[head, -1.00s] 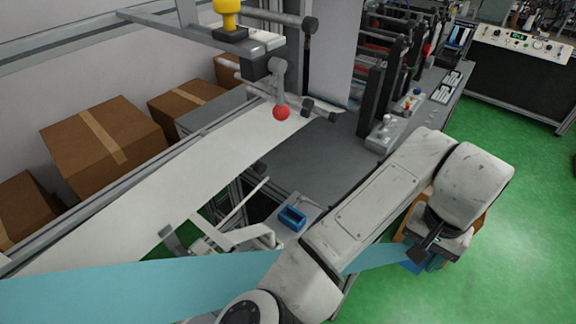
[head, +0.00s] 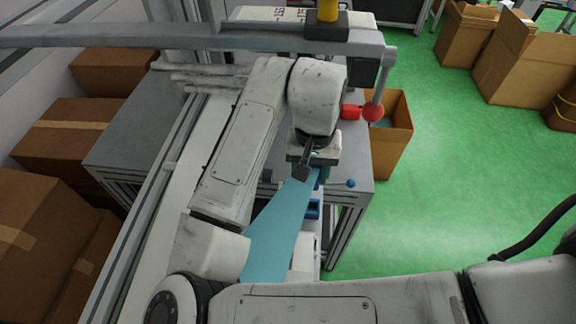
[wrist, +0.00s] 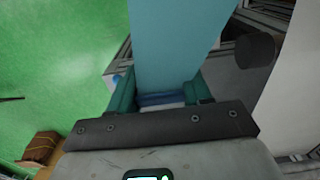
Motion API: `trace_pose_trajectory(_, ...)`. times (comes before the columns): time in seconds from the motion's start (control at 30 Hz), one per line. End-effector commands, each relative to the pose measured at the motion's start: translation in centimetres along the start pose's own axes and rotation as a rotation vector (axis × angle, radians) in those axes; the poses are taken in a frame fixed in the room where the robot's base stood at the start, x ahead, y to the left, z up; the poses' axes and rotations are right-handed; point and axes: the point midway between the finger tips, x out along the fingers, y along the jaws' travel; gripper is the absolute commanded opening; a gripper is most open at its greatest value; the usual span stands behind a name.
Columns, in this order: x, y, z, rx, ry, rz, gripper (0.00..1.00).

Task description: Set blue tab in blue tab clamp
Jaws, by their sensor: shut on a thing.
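My gripper (head: 318,172) is shut on the end of a light blue strip, the blue tab (head: 275,235), above the front part of the grey table. The strip runs from the gripper back down toward the lower left. In the wrist view the teal fingers (wrist: 160,90) are on either side of the blue tab (wrist: 170,45), with a darker blue band between them. The blue tab clamp (head: 313,209) shows as a small blue block just below the gripper in the head view, partly hidden by the strip and gripper. I cannot tell whether the tab touches it.
A blue knob (head: 351,183) sits at the table's right edge. An open cardboard box (head: 392,135) stands beside the table.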

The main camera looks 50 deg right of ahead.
Motion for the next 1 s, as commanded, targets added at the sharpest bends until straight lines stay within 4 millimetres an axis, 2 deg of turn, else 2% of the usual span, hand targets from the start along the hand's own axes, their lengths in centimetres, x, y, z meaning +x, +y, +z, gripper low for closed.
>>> trace_pose_trajectory(0.27,0.9,0.0,0.0,0.000,0.000,0.000,0.19)
trace_pose_trajectory(1.0,5.5,0.0,0.0,0.000,-0.001,0.000,0.19)
